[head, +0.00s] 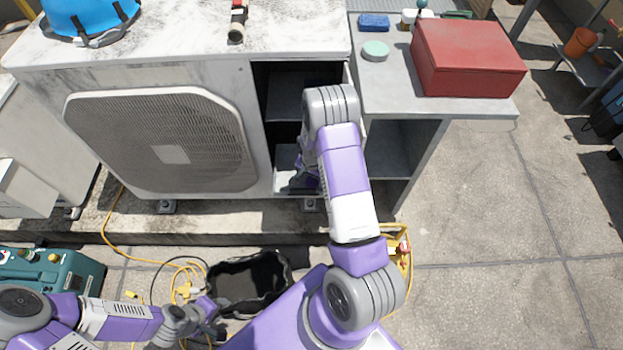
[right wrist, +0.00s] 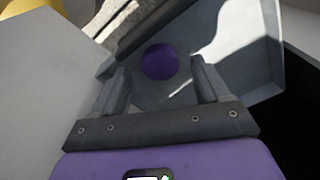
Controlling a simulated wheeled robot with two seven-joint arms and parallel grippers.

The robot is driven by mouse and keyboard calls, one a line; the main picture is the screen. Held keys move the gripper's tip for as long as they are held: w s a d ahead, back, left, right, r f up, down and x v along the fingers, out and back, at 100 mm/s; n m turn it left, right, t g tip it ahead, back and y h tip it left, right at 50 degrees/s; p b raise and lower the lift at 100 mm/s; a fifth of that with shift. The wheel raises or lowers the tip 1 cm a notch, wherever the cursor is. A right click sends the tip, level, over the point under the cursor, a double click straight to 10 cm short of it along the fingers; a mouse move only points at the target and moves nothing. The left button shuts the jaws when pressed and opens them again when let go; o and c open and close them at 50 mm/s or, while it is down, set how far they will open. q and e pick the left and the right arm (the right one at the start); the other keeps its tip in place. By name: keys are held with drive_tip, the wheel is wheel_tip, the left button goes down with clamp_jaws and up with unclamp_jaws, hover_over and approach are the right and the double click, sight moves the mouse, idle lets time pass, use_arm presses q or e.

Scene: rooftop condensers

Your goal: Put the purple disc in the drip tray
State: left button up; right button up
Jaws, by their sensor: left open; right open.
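The purple disc (right wrist: 160,62) lies on a pale grey surface, partly sunlit, inside the open bay of the condenser unit (head: 255,110). It is hidden in the head view. My right gripper (head: 300,180) reaches into the low part of that bay. In the right wrist view its open fingers (right wrist: 160,72) point at the disc, which appears between and beyond the fingertips; contact is not visible. My left gripper (head: 218,325) is open beside the tray's near-left edge.
The bay has a shelf (head: 288,105) above and a side wall close to my right arm. A grey bench (head: 390,85) holds a red box (head: 468,58), a green disc (head: 376,50) and a blue brush (head: 374,22). Yellow cable lies left of the tray. Open paving is at right.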

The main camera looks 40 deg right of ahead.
sight(312, 185)
wheel_tip(312, 185, up, 10)
drive_tip(key=p, duration=0.3)
drive_tip(key=s+a+f+n+y, duration=0.1)
drive_tip(key=s+a+f+n, duration=0.1)
drive_tip(key=s+a, duration=0.3)
drive_tip(key=s+a+f+n+y, duration=0.2)
drive_tip(key=s+a+n, duration=0.3)
drive_tip(key=a, duration=0.9)
drive_tip(key=s+a+f+n+y, duration=0.1)
drive_tip(key=s+a+f+n, duration=0.2)
drive_tip(key=a, duration=0.6)
drive_tip(key=shift+s+a+f+n+y, duration=0.3)
drive_tip(key=shift+s+a+n, duration=0.1)
drive_tip(key=shift+s, duration=0.8)
